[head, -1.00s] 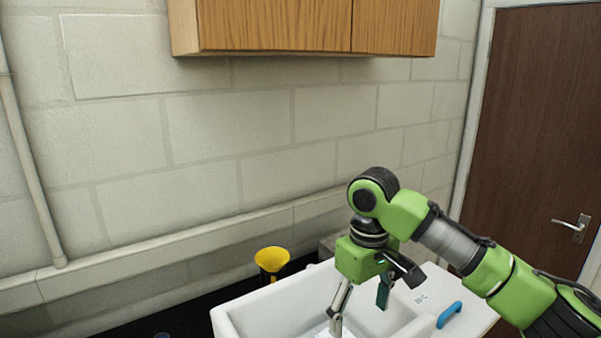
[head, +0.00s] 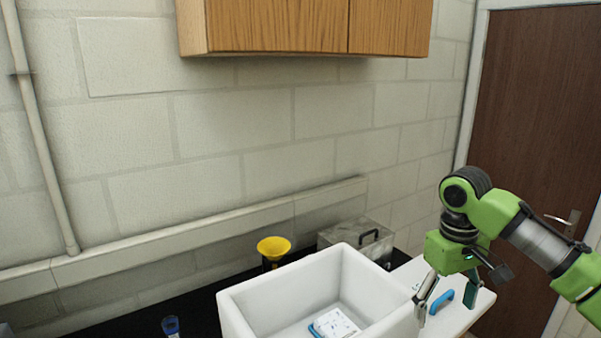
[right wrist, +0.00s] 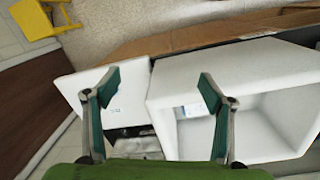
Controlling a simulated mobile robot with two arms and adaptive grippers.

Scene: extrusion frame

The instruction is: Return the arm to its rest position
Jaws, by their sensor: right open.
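The tub (right wrist: 250,58) lies to the right there, and a white board (right wrist: 70,88) lies at the left finger. My left gripper is in neither view.
A white labelled item (head: 335,325) lies in the tub. A yellow funnel (head: 274,247), a grey metal box (head: 352,237) and a blue-topped item (head: 171,325) stand on the black counter. A blue handle (head: 444,297) sits on the white board. A wooden cabinet (head: 290,25) hangs above. A yellow stool (right wrist: 35,20) stands on the floor.

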